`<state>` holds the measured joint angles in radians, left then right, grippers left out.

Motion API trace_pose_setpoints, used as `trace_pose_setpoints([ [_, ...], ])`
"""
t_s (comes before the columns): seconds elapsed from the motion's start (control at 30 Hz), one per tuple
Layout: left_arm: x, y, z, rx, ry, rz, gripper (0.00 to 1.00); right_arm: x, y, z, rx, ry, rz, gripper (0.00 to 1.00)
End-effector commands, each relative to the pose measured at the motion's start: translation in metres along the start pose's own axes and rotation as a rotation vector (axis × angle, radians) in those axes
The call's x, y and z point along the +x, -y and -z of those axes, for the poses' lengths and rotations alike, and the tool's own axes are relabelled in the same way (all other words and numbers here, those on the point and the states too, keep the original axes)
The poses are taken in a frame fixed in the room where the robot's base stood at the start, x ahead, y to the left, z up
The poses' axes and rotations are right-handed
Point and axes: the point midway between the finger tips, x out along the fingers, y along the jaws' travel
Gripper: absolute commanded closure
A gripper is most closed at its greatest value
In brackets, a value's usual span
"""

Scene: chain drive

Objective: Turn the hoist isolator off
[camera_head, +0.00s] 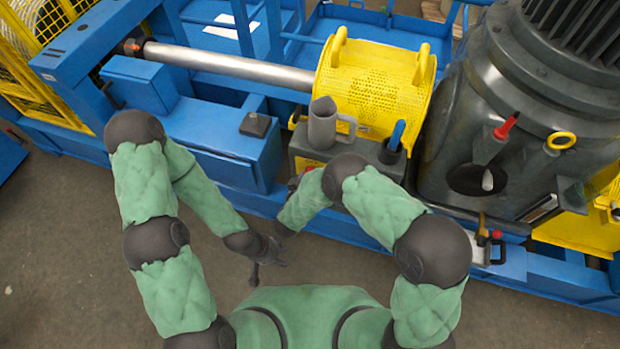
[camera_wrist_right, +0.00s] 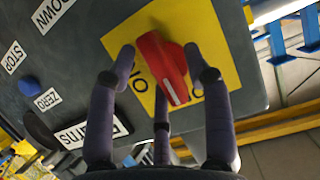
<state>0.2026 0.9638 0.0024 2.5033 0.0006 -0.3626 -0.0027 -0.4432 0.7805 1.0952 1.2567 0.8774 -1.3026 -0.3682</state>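The isolator is a red rotary handle (camera_wrist_right: 163,68) on a yellow plate (camera_wrist_right: 215,40), fixed to a grey panel (camera_wrist_right: 95,50) in the right wrist view. Its long grip slants from upper left to lower right, with an O and an I mark beside it. My right gripper (camera_wrist_right: 161,58) has its fingers on both sides of the handle, with a gap visible on the left; contact on the right is unclear. In the head view my right gripper is mostly hidden beyond its forearm. My left gripper (camera_head: 267,262) is empty, its fingers apart, above the floor.
The panel also has a blue button (camera_wrist_right: 29,86) and labels reading DOWN, STOP and ZERO. In the head view a grey box (camera_head: 365,150) carries a grey jug (camera_head: 322,124), before a yellow guard (camera_head: 372,85). Floor (camera_head: 60,270) at left is clear.

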Motion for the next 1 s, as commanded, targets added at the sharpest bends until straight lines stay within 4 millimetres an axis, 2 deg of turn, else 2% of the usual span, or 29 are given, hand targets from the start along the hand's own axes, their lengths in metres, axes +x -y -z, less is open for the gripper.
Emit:
trace_pose_setpoints([
  [0.33,0.000,0.000,0.000,0.000,0.000,0.000,0.60,-0.006,0.001,0.000,0.000,0.000,0.002,0.48],
  [0.7,0.000,0.000,0.000,0.000,0.000,0.000,0.60,-0.060,0.002,0.001,0.000,-0.001,0.004,0.48],
  [0.83,0.000,0.000,0.000,0.000,0.000,0.000,0.60,-0.071,0.001,0.000,0.000,-0.001,0.002,0.48],
  [1.0,0.000,0.000,0.000,0.000,0.000,0.000,0.60,-0.075,0.000,0.000,0.000,0.000,0.000,0.48],
])
